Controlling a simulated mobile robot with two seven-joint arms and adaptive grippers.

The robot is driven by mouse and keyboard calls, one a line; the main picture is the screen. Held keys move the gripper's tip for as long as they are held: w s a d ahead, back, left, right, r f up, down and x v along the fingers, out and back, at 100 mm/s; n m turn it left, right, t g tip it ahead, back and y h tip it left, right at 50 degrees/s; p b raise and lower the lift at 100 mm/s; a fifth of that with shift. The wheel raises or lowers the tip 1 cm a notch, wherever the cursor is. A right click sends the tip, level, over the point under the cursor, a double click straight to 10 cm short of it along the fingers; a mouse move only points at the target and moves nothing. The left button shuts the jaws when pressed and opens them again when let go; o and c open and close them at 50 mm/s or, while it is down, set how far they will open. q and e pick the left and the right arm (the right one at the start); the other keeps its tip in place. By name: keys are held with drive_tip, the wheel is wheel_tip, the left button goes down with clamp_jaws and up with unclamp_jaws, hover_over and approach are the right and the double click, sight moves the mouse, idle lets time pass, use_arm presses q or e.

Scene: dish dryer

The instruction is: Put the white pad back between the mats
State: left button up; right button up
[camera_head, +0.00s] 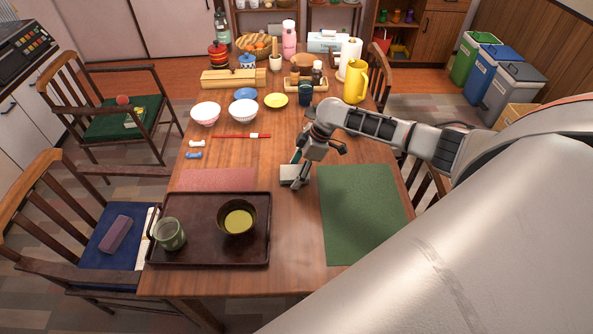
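The white pad (289,173) is a small pale block with a darker underside, in the gap between the reddish mat (215,178) and the green mat (362,205). My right gripper (299,171) is over the pad's right side, with its fingers pointing down at it. One finger hides the pad's right part. I cannot tell whether the fingers grip the pad or whether the pad rests on the table. My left gripper is not in view.
A dark tray (190,255) with a green cup (169,234) and a bowl (237,217) overlaps the reddish mat's near edge. Red chopsticks (235,136) and bowls lie farther back. Bare table shows between tray and green mat.

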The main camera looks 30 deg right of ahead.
drive_tip(key=shift+r, duration=0.1)
drive_tip(key=v, duration=1.2)
drive_tip(key=shift+p, duration=0.45)
drive_tip(key=shift+a, duration=0.1)
